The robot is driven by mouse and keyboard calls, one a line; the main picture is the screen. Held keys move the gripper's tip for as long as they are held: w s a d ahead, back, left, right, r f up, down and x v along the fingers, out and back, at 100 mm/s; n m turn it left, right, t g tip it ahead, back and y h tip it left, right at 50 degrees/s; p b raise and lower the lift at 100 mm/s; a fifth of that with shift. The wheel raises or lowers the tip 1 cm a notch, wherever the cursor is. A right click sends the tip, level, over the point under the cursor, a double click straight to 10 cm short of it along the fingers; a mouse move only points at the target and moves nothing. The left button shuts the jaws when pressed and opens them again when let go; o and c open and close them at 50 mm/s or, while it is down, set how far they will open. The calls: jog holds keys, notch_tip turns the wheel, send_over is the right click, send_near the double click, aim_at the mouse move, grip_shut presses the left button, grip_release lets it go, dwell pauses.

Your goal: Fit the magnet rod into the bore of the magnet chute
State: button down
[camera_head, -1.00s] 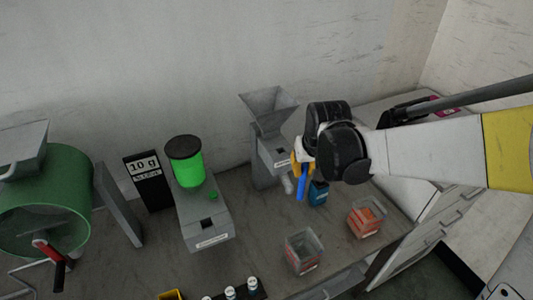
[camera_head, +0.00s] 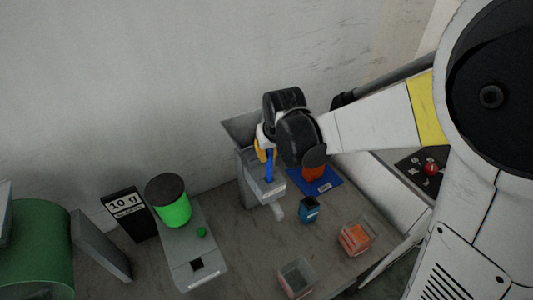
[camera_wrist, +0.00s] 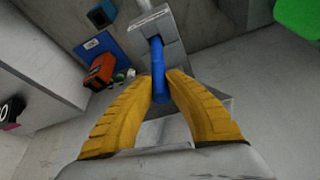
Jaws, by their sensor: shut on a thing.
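The magnet rod is a blue rod (camera_head: 269,170), held between the yellow fingers of my gripper (camera_head: 264,152). It also shows in the wrist view (camera_wrist: 159,75), pointing away from the fingers (camera_wrist: 162,88). The magnet chute is a grey block (camera_head: 266,190) with a hopper and a pale spout. My gripper is above the chute, and the rod points down at its top. In the wrist view the rod's far end meets the dark opening in the chute block (camera_wrist: 153,27). I cannot tell whether the tip is inside the bore or just over it.
A blue container (camera_head: 309,210) and a blue mat (camera_head: 327,184) with an orange-red block (camera_head: 313,172) lie right of the chute. A machine with a green jar (camera_head: 172,207) stands left. The wall is close behind.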

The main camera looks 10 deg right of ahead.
aim_at(270, 162)
notch_tip(270, 162, down, 4)
jog(key=shift+f, duration=0.1)
jog(key=shift+s, duration=0.15)
jog(key=shift+f+b, duration=0.1)
jog(key=shift+b, duration=0.3)
jog(key=c, duration=1.5)
grip_release()
